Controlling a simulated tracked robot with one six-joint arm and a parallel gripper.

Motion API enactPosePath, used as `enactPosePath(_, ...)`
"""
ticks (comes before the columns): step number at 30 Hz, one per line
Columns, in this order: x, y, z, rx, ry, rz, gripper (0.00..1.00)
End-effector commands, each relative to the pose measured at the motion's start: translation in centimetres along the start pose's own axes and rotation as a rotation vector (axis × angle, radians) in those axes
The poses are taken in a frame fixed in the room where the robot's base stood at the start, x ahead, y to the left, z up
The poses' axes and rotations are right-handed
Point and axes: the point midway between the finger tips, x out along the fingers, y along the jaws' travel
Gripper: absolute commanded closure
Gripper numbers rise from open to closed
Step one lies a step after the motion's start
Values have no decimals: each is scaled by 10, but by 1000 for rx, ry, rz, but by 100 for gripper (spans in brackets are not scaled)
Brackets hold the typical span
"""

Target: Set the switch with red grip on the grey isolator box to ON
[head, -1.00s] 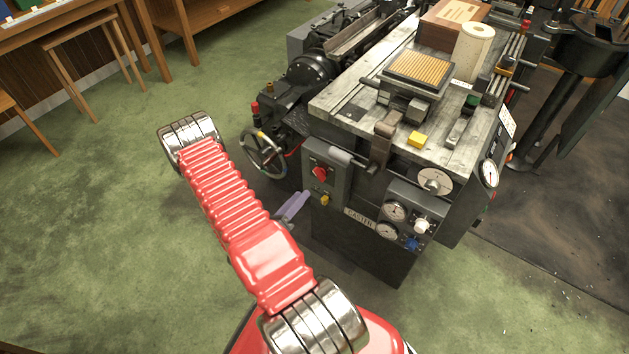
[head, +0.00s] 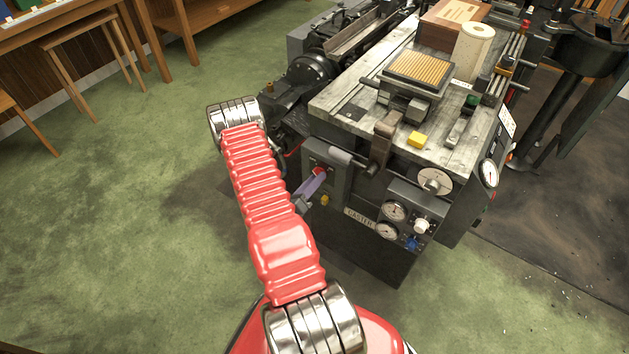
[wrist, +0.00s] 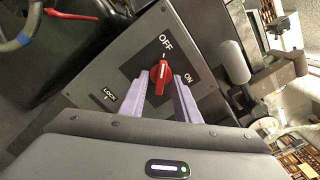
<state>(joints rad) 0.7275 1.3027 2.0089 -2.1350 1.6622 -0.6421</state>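The grey isolator box (head: 341,186) is on the near left face of the caster machine. Its face plate (wrist: 90,75) fills the middle of the wrist view, with OFF printed above the switch and ON to its right. The switch's red grip (wrist: 162,78) stands nearly upright in that view, its upper end towards OFF. In the head view the red grip (head: 319,171) shows just above my fingers. My gripper (wrist: 161,84) is open, with one purple finger on each side of the grip. I cannot tell whether either finger touches it. My gripper also shows in the head view (head: 312,186).
A grey cylindrical handle (wrist: 234,62) sticks out close to the right of the box. A yellow knob (head: 324,200) is below the switch. Gauges (head: 394,211) are further right.

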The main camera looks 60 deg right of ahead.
Motion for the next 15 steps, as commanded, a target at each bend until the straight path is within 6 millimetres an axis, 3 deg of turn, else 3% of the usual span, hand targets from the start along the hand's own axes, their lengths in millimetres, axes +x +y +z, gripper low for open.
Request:
enactPosePath(6, 0, 0, 0, 0, 0, 0, 72)
enactPosePath(15, 0, 0, 0, 0, 0, 0, 93)
